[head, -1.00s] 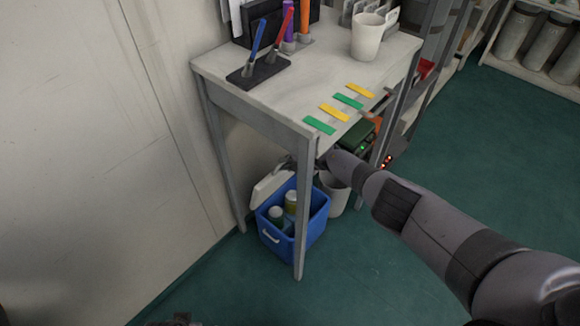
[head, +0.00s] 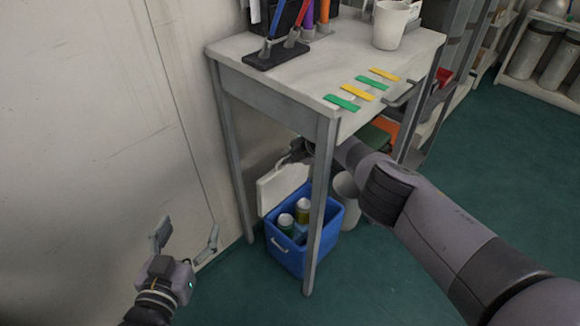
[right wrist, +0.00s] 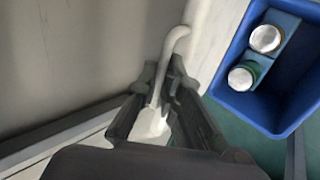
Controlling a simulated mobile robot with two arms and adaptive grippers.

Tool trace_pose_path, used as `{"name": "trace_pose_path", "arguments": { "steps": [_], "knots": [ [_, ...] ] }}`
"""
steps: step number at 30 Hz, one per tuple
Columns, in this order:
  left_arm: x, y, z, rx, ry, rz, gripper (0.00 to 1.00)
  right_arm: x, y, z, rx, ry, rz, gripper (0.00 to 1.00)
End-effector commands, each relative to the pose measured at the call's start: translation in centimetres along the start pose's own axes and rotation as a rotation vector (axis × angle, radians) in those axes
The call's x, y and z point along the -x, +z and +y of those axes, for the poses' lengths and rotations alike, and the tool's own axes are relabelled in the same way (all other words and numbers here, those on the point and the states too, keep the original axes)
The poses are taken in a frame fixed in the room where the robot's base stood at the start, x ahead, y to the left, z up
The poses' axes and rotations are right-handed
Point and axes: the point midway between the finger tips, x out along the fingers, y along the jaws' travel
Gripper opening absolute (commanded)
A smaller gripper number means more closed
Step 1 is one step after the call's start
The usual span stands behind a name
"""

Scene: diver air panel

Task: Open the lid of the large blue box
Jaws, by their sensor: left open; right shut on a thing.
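The large blue box (head: 291,258) stands on the floor under the table and is open at the top, with cans inside. Its white lid (head: 282,187) stands raised, roughly upright, at the box's back left side. My right gripper (head: 298,152) reaches under the table to the lid's upper edge, partly hidden by the table leg. In the right wrist view the right gripper (right wrist: 158,108) is shut on a white part of the lid (right wrist: 150,122), with the blue box (right wrist: 238,101) to the right. My left gripper (head: 187,243) is open and empty in front of the wall.
The table (head: 270,85) stands over the box, with a front leg (head: 320,200) close before it. A white bin (head: 346,188) stands right of the box. Colored strips, a pen holder and a white cup (head: 391,25) are on the tabletop. Green floor is clear at the front.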

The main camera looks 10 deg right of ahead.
Motion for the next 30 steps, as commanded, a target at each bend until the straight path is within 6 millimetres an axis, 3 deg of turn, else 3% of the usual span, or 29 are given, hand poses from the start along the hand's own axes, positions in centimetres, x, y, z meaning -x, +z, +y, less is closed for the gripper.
{"name": "trace_pose_path", "arguments": {
  "steps": [6,10,25,26,30],
  "knots": [
    [0.7,-4.2,0.5,0.002,0.010,0.194,0.75,-0.4,0.2,0.1,-0.002,-0.024,-0.001,0.00],
    [1.1,-5.7,0.6,0.004,0.012,0.253,0.75,-0.3,0.5,0.4,-0.004,-0.029,-0.006,0.00],
    [1.4,-6.6,0.6,0.004,0.014,0.287,0.75,-0.1,0.8,0.7,-0.005,-0.028,-0.012,0.00],
    [1.4,-6.6,0.6,0.004,0.014,0.287,0.75,0.0,0.8,0.7,-0.005,-0.028,-0.012,0.09],
    [1.4,-6.6,0.6,0.004,0.014,0.287,0.75,0.0,0.8,0.7,-0.005,-0.028,-0.012,0.18]
  ]
}}
